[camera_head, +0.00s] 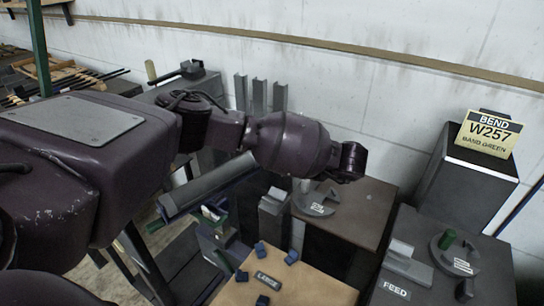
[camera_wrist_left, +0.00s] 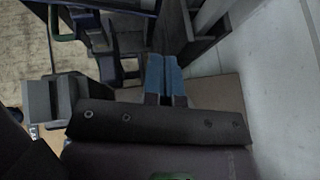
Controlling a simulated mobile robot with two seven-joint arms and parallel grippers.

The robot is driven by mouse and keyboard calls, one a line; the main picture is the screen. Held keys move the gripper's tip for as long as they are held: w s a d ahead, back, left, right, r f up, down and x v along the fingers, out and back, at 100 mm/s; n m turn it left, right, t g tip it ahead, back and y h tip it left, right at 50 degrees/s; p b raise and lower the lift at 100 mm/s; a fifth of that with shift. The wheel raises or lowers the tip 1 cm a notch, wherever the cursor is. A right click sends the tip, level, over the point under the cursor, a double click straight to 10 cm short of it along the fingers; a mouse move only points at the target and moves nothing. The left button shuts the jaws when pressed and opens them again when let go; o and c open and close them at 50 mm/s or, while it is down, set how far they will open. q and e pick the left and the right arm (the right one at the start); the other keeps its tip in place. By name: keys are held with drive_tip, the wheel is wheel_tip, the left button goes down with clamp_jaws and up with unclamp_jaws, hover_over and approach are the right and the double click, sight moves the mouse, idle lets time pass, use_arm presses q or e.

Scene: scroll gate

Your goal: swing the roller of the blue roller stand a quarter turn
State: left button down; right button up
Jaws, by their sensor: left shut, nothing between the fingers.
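The blue roller stand appears to be the one with a long dark blue-grey bar (camera_head: 212,186), which lies slanted left of centre in the head view. My arm passes above it and hides part of its surroundings. My left gripper (camera_wrist_left: 166,60) shows in the left wrist view as two blue fingers pressed side by side, shut and empty. In the head view the arm ends at the wrist right of the bar; the fingers are hidden there. I cannot tell whether they touch the stand. My right gripper is not in view.
A board marked LARGE (camera_head: 268,280) with several blue blocks lies at the front. A brown-topped bench (camera_head: 365,212) and a FEED bench (camera_head: 395,290) stand to the right. A grey block (camera_head: 274,212) stands near the bar. The wall (camera_head: 330,80) closes the back.

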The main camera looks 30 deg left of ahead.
use_arm(q)
drive_tip(key=a+r+b+x, duration=0.1)
drive_tip(key=b+x, duration=0.2)
drive_tip(key=x, duration=1)
drive_tip(key=shift+r, duration=0.25)
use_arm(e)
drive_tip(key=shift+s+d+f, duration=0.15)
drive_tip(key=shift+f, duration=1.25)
use_arm(q)
drive_tip(key=shift+w+a, duration=0.2)
drive_tip(key=shift+a, duration=0.05)
